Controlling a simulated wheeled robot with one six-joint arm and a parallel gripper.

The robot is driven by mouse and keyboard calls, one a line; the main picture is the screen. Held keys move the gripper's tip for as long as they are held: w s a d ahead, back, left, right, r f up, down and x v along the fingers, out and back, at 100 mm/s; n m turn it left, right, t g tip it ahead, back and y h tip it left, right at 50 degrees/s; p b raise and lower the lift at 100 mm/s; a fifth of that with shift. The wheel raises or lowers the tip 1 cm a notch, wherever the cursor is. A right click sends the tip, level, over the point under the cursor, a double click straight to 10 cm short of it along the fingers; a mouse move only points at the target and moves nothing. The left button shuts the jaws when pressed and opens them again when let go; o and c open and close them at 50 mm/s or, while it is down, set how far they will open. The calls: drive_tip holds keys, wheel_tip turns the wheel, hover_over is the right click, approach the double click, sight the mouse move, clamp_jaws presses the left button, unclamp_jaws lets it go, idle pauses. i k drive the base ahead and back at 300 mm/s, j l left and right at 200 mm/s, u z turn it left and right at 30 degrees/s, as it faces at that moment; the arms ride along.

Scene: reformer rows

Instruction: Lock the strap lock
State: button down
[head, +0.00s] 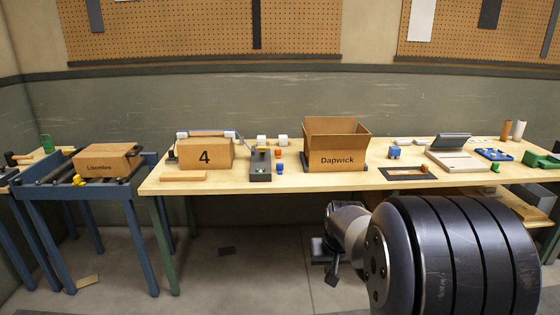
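A closed brown box marked 4 (205,156) stands on the left half of the wooden table. A bluish and brown strap-like piece (205,134) runs along its top, with pale ends at both sides. I cannot make out for sure which part is the strap lock or whether it is locked. A dark upright device (260,166) with a small green mark stands just right of the box. My gripper (328,272) hangs low in front of the table, well apart from the box. It is small, dark and partly hidden by my arm, so its opening is unclear.
An open box marked Dapwick (337,158) stands mid-table among small colored blocks. A grey console (455,152) and a blue tray (493,154) are on the right. A blue roller stand (55,191) holds another box at left. Floor in front is mostly clear.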

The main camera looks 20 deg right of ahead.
sight(279, 166)
drive_tip(key=i+l, duration=0.15)
drive_tip(key=i, duration=0.3)
drive_tip(key=i+l, duration=0.15)
drive_tip(key=i, duration=0.3)
drive_tip(key=i+l, duration=0.15)
drive_tip(key=i, duration=0.3)
drive_tip(key=i+l, duration=0.15)
drive_tip(key=i, duration=0.3)
drive_tip(key=i+l, duration=0.15)
drive_tip(key=i, duration=0.85)
drive_tip(key=j+u, duration=0.05)
